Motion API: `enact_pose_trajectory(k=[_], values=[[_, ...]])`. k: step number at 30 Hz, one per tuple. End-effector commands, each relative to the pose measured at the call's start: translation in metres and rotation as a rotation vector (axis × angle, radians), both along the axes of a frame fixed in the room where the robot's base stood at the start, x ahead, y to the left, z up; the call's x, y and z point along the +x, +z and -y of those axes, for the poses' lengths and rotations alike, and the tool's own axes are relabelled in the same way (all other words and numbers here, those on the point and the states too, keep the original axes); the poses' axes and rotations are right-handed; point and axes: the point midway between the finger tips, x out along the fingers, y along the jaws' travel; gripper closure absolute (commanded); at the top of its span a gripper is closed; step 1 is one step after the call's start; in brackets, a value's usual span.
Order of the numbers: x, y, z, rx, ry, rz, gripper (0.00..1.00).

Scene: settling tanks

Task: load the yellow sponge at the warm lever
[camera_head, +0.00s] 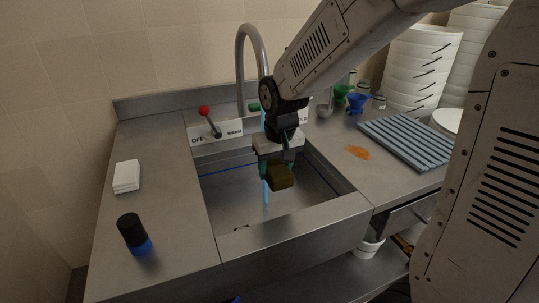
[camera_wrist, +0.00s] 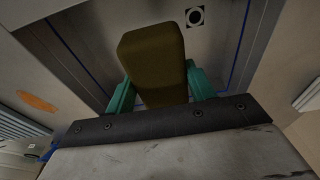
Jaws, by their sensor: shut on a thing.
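My gripper (camera_head: 277,170) is shut on the yellow sponge (camera_head: 280,178), which looks dark olive here. The gripper holds it over the sink basin (camera_head: 230,213), close to the blue water stream (camera_head: 265,192). In the wrist view the sponge (camera_wrist: 152,62) stands between the two green fingers of my gripper (camera_wrist: 158,88). The lever with a red knob (camera_head: 204,111) rises from a plate marked OFF and WARM at the sink's back left. My arm partly hides another plate to the right of it.
A white stack (camera_head: 126,176) and a black and blue bottle (camera_head: 133,234) stand on the left counter. An orange patch (camera_head: 357,152), a ribbed blue-grey rack (camera_head: 408,138) and stacked white bowls (camera_head: 418,65) are on the right. The tall faucet (camera_head: 241,65) stands behind the basin.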

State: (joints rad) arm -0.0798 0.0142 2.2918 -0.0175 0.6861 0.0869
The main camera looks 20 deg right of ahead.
Motion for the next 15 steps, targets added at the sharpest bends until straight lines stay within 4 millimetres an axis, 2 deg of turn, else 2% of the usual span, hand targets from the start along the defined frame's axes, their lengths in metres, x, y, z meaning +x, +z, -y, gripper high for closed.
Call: enact_pose_trajectory(k=[7, 15], values=[[-0.002, 0.002, 0.000, 0.000, 0.000, 0.001, 0.64], [-0.021, 0.018, -0.004, 0.000, 0.000, 0.002, 0.64]])
